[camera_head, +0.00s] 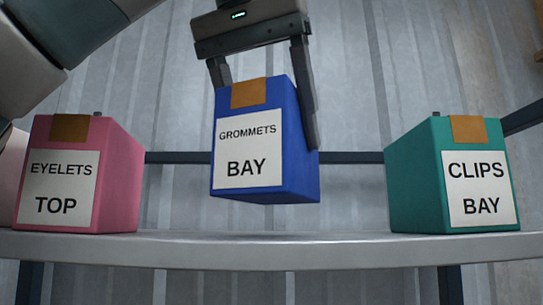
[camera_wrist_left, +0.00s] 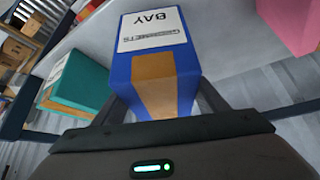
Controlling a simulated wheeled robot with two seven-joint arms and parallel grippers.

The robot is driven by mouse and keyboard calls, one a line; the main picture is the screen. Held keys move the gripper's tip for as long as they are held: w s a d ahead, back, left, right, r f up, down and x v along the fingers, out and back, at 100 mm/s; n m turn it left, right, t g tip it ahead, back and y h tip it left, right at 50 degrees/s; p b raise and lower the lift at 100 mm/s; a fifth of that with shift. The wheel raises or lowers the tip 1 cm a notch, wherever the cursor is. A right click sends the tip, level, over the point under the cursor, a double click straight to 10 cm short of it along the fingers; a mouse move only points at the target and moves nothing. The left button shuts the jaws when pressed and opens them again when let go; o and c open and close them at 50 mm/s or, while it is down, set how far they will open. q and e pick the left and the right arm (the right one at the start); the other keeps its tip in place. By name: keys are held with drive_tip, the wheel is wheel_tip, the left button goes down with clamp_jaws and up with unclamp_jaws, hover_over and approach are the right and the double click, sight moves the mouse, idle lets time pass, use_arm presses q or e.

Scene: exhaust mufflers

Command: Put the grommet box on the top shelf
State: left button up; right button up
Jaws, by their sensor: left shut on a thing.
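The grommet box (camera_head: 298,170) is blue with an orange patch on top and a white label reading "GROMMETS BAY". My left gripper (camera_head: 262,100) comes down from above and is shut on it, one finger on each side. The box hangs a little tilted above the shelf (camera_head: 270,250), between two other boxes. In the left wrist view the box (camera_wrist_left: 122,75) sits between the fingers, its label facing away from the wrist. My right gripper is in neither view.
A pink box (camera_head: 120,180) labelled "EYELETS TOP" stands on the shelf at the left. A green box (camera_head: 415,180) labelled "CLIPS BAY" stands on it at the right. The shelf between them is clear. Dark rails and a corrugated wall (camera_head: 350,60) lie behind.

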sight(273, 201)
use_arm(q)
drive_tip(key=shift+f, duration=1.8)
drive_tip(key=shift+f, duration=0.2)
drive_tip(key=o, duration=1.5)
drive_tip(key=shift+c, duration=0.2)
drive_tip(key=shift+r, duration=0.2)
drive_tip(key=v, duration=1.1)
drive_tip(key=shift+s+r, duration=0.25)
drive_tip(key=shift+r, duration=0.05)
